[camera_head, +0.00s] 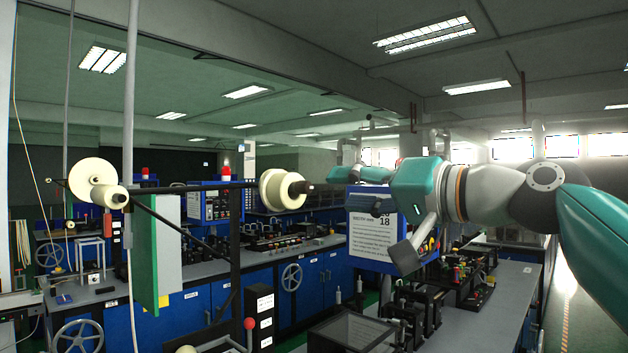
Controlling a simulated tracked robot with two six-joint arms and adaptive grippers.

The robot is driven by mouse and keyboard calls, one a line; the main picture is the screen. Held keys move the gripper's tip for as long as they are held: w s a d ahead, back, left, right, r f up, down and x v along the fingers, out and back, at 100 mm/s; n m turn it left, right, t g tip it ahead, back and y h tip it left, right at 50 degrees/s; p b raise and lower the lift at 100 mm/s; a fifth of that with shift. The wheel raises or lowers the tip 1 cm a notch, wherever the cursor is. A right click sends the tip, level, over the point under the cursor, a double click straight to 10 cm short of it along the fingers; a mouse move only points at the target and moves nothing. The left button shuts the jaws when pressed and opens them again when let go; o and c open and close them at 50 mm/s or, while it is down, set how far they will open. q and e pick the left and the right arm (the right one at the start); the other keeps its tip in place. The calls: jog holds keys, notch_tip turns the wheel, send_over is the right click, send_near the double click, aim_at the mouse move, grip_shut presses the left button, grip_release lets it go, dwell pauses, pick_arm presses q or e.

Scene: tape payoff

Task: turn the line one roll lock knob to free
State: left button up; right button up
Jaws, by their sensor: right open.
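A cream roll (281,189) sits at the right end of a dark horizontal bar. A small dark knob (305,187) sticks out of its right face; whether it is locked or free is too small to tell. Another cream roll (92,181) is at the bar's left end. The view does not show which roll is line one. My right gripper (392,232) is open and empty, to the right of the cream roll and slightly lower, apart from the knob. It partly covers a white sign. My left gripper is not in view.
A dark post (236,270) carries the bar. A red ball-topped lever (249,324) stands low by it. A white sign (368,238) on a blue box is behind my right gripper. A grey bench (455,325) with dark fixtures lies below.

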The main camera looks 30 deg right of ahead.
aim_at(310, 188)
jog(key=p+x, duration=0.2)
jog(key=x, duration=0.5)
jog(key=shift+w+a, duration=0.1)
jog(key=shift+w, duration=0.1)
jog(key=shift+c, duration=0.3)
grip_shut()
